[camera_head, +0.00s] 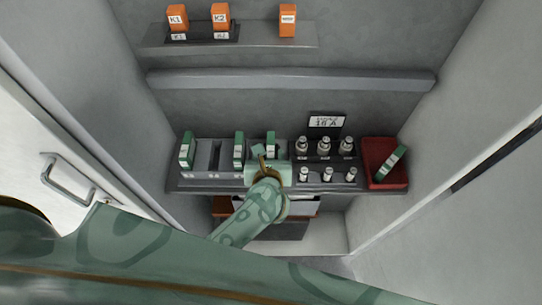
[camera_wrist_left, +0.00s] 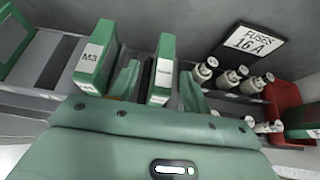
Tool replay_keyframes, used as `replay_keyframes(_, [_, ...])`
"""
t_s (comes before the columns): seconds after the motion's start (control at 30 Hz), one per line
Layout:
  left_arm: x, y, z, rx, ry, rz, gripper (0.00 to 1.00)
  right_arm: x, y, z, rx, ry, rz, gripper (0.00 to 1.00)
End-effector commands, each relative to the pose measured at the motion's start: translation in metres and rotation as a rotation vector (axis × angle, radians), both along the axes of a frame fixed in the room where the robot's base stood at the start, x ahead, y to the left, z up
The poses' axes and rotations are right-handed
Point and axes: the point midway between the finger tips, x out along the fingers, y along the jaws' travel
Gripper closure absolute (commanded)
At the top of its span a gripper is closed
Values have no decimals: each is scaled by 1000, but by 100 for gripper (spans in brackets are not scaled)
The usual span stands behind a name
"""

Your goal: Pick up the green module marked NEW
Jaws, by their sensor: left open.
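A green module (camera_head: 271,143) with a small white label stands upright at the right end of the row on the shelf. In the left wrist view this module (camera_wrist_left: 162,68) is between my left gripper's fingers; its label is too blurred to read. My left gripper (camera_head: 264,158) is open, with its fingers (camera_wrist_left: 160,88) on either side of that module; contact cannot be told. A green module marked M3 (camera_wrist_left: 95,58) stands just to the left and also shows in the head view (camera_head: 239,149). My right gripper is not in view.
Another green module (camera_head: 187,150) stands further left, past an empty slot. Several fuses (camera_head: 324,145) stand to the right under a "FUSES 16 A" sign (camera_wrist_left: 248,44). A red tray (camera_head: 400,180) holds a tilted green module (camera_head: 390,163). Orange modules (camera_head: 220,17) sit on the upper shelf.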

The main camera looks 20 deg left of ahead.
Motion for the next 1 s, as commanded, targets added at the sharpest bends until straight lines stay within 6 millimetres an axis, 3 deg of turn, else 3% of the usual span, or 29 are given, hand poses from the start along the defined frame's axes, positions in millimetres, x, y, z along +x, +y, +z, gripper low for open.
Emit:
replay_keyframes(0.3, [40, 6, -25, 1, -2, 0, 53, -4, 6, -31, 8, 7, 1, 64])
replay_keyframes(0.57, [44, 7, -24, 1, -1, 0, 53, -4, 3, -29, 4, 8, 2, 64])
replay_keyframes(0.73, [43, 7, -24, 1, -1, 0, 97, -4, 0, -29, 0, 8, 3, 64])
replay_keyframes(1.0, [43, 7, -23, 1, -2, 0, 100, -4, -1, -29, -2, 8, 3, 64])
